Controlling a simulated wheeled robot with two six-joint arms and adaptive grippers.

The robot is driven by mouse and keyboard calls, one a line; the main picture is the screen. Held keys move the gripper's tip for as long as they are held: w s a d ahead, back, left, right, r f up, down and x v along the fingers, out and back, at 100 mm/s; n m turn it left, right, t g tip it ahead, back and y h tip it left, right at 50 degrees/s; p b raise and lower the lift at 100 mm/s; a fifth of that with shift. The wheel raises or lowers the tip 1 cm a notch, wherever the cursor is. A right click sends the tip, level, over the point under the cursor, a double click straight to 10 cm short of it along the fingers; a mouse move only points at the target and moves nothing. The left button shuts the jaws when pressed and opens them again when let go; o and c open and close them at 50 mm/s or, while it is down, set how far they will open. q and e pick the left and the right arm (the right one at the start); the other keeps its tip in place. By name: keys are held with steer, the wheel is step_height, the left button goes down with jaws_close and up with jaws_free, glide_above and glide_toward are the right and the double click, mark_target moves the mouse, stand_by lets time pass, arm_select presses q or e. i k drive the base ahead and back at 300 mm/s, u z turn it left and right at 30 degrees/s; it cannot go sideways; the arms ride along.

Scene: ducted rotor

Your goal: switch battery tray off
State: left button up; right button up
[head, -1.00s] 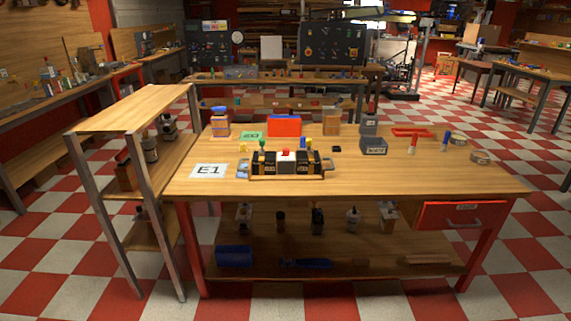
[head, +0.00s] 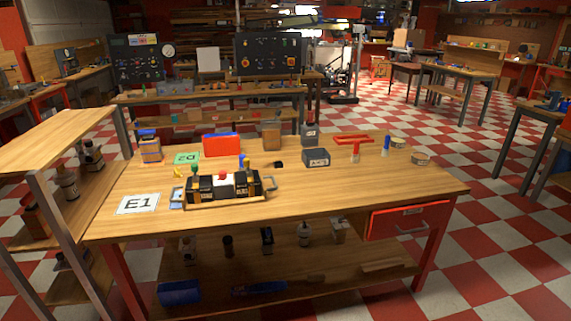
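The battery tray (head: 226,204) sits on the wooden workbench, left of its middle. It holds black battery blocks (head: 206,189) on either side of a white unit (head: 225,185) with a red top (head: 222,174). A green-topped part stands at its left and a blue-topped part at its right. Handles show at the tray's ends. The switch state is too small to tell. Neither of my grippers is in view.
The workbench (head: 330,202) carries an E1 card (head: 138,203), a green card (head: 186,158), a red box (head: 221,145), a dark grey bin (head: 316,157) and a red frame-like tool (head: 352,140). A wooden shelf (head: 50,141) stands close at left. The bench's front right is clear.

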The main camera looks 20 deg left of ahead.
mark_target(222, 175)
steer(key=z, duration=0.4)
steer(key=i, duration=1.65)
steer(key=u, duration=0.85)
